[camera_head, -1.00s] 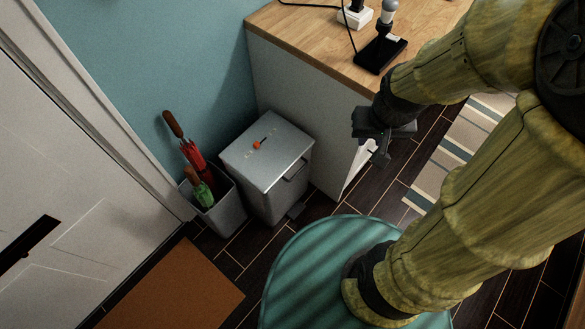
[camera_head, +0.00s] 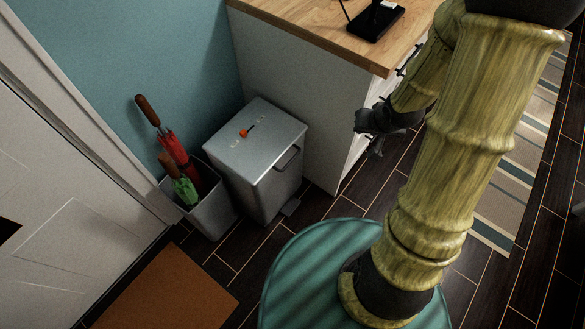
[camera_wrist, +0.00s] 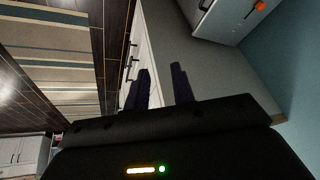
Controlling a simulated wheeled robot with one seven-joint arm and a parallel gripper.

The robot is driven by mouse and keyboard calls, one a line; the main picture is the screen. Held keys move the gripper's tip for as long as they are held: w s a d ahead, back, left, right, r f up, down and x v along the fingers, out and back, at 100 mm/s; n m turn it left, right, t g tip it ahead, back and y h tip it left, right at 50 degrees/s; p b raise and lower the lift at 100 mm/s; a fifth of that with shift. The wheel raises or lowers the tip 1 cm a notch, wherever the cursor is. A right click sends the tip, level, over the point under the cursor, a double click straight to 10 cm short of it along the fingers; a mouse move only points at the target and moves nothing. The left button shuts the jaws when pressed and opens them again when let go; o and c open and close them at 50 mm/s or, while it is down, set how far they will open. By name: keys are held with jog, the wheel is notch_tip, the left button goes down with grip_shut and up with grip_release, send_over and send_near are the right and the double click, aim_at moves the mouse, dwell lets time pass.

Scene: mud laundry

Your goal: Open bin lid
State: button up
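The bin (camera_head: 262,170) is a grey metal box with a flat lid (camera_head: 255,138) that is closed. A small red-orange item (camera_head: 244,133) sits on the lid. The bin also shows at the top of the wrist view (camera_wrist: 222,18), with its handle (camera_wrist: 205,5). My gripper (camera_head: 368,132) is to the right of the bin, apart from it, beside the cabinet front. In the wrist view its two dark fingers (camera_wrist: 159,70) are apart with nothing between them.
A grey umbrella stand (camera_head: 212,213) with red and green umbrellas (camera_head: 175,152) stands left of the bin. A white cabinet (camera_head: 290,95) with a wooden top (camera_head: 300,27) is behind and right. A teal round surface (camera_head: 310,275) is in front. Dark floor is clear between.

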aim_at(292, 159)
jog(key=a+f+m+t+y+b, duration=0.2)
jog(key=f+y+b, duration=0.3)
jog(key=f+b, duration=0.5)
jog(key=a+f+m+t+y+b, duration=0.2)
jog(key=a+f+m+y+b, duration=0.2)
jog(key=f+b, duration=0.6)
notch_tip(292, 159, down, 9)
jog(key=y, duration=0.2)
jog(key=shift+t+y+b, duration=0.3)
jog(key=shift+a, duration=0.1)
jog(key=b+x, duration=0.5)
jog(key=x, duration=1.2)
jog(key=shift+a, duration=0.2)
grip_shut()
